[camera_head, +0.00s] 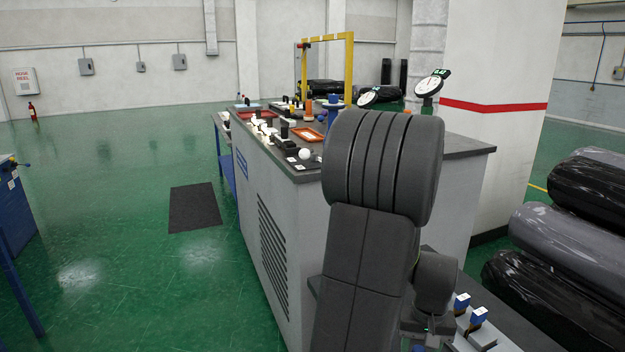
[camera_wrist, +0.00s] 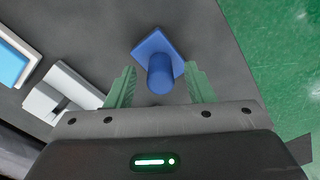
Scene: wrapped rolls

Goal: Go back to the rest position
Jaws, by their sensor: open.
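My gripper (camera_wrist: 160,69) shows in the wrist view with its two green fingers spread apart. A blue piece (camera_wrist: 157,46) with a square plate and a round post lies ahead of the fingers on a dark grey top. The post appears between the fingers, with a gap on either side; how far it is below them I cannot tell. In the head view my dark arm stands large in the middle, and my gripper is hidden.
A long grey workbench (camera_head: 262,215) carries several small parts, gauges and a yellow frame (camera_head: 349,70). Wrapped rolls (camera_head: 575,240) are stacked at the right. A dark mat (camera_head: 194,207) lies on the green floor, which is mostly clear at left. A grey-white block (camera_wrist: 62,92) lies left of the fingers.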

